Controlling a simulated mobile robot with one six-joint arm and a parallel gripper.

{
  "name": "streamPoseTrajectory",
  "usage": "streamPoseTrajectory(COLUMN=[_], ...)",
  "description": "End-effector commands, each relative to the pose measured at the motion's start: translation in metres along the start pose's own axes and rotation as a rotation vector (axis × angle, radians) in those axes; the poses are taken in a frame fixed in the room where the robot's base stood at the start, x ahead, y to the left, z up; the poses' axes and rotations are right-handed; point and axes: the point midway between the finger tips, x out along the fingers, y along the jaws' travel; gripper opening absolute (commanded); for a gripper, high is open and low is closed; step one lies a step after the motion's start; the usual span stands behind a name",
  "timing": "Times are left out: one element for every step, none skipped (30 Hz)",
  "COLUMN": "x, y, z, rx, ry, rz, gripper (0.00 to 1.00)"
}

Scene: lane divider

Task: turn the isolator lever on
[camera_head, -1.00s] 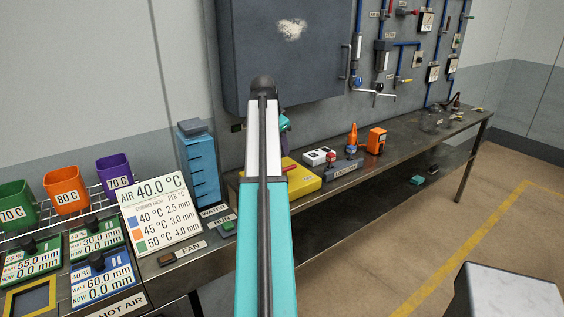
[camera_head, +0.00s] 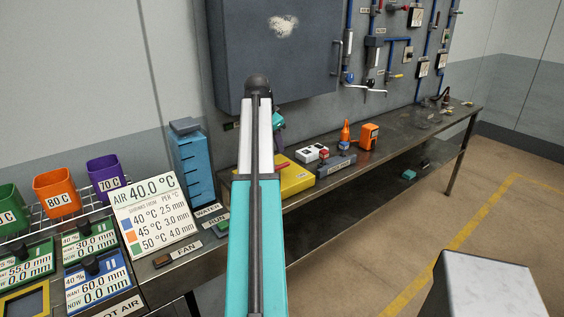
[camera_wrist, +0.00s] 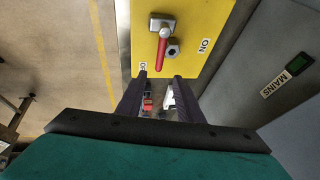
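The isolator is a yellow box (camera_head: 297,181) on the bench, partly behind my arm in the head view. In the wrist view its yellow face (camera_wrist: 202,22) carries a red lever (camera_wrist: 161,52) on a grey pivot, with a hex nut beside it. The lever's free end points down the picture toward my gripper. An ON label (camera_wrist: 205,46) is to its right; another label (camera_wrist: 143,66), partly covered, is at its lower left. My gripper (camera_wrist: 158,80) is open, its dark fingers apart below the lever's end, with nothing held. In the head view my arm hides the fingers.
A grey cabinet (camera_head: 280,50) stands behind the bench; a grey panel marked MAINS (camera_wrist: 275,85) is right in the wrist view.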

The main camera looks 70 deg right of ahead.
Motion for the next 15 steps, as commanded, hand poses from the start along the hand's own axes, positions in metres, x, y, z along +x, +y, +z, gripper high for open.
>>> streamPoseTrajectory(x=[0.005,0.009,0.013,0.017,0.020,0.025,0.029,0.033,0.037,0.040,0.044,0.049,0.052,0.056,0.060], y=[0.001,0.001,0.001,0.001,0.001,0.001,0.001,0.001,0.001,0.001,0.001,0.001,0.001,0.001,0.001], z=[0.000,0.000,0.000,-0.001,-0.001,-0.001,0.000,0.000,-0.001,-0.001,-0.001,0.000,-0.001,-0.001,-0.001], rx=[0.000,0.001,0.001,0.001,0.001,0.001,0.001,0.001,0.001,0.001,0.001,0.001,0.001,0.001,0.001], ry=[-0.001,-0.002,-0.002,-0.001,-0.001,-0.002,-0.002,-0.002,-0.001,-0.001,-0.001,-0.002,-0.002,-0.001,-0.001], rz=[0.002,0.003,0.003,0.002,0.002,0.002,0.003,0.003,0.002,0.002,0.002,0.003,0.003,0.002,0.001], gripper=[0.33,0.33,0.33,0.33,0.33,0.33,0.33,0.33,0.33,0.33,0.33,0.33,0.33,0.33,0.33])
